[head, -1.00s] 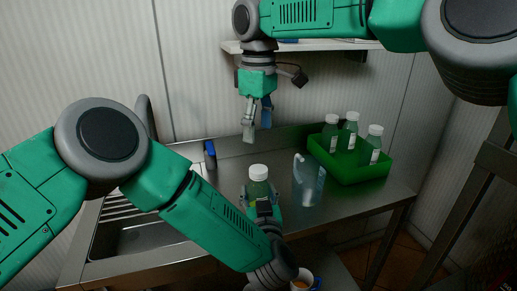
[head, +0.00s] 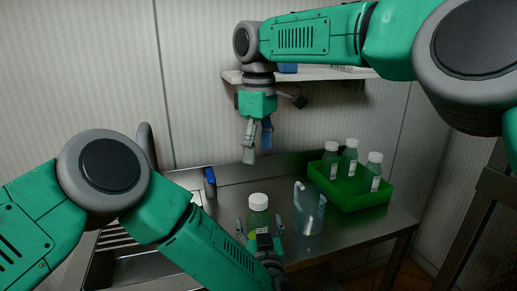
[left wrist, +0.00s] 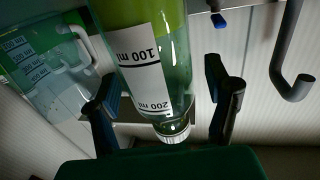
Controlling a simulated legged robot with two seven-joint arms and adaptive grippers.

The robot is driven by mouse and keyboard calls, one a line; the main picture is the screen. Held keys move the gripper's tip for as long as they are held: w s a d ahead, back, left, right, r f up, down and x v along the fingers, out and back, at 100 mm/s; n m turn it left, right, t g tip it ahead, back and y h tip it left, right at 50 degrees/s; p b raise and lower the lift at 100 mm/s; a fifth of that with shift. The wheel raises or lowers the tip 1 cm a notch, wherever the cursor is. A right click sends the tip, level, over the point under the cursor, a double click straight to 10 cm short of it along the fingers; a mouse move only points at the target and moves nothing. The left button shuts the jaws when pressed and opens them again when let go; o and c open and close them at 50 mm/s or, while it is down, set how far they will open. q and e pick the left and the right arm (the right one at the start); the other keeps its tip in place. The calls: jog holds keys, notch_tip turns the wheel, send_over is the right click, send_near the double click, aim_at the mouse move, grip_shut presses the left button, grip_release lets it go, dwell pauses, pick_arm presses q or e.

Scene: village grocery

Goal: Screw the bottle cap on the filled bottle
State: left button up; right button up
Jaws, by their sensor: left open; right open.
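The filled bottle (head: 258,221), with green contents, stands upright on the steel counter. A white bottle cap (head: 258,200) sits on its top; I cannot tell how tight it is. My left gripper (head: 260,232) is open, its fingers on either side of the bottle. In the left wrist view, the left gripper (left wrist: 160,75) has the bottle (left wrist: 150,55) between its fingers, with gaps showing, and the cap (left wrist: 172,132) at the lower end of the picture. My right gripper (head: 258,154) is open and empty, pointing down above and behind the bottle.
A clear jug (head: 308,210) stands close to the right of the bottle. A green crate (head: 362,201) with several capped bottles is at the back right. A blue-topped item (head: 210,182) stands at the back left, near the sink. A shelf (head: 335,74) hangs behind my right arm.

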pick_arm(q)
jog(key=s+d, duration=0.1)
jog(key=s, duration=1)
jog(key=shift+d, duration=0.25)
jog(key=shift+f, duration=0.1)
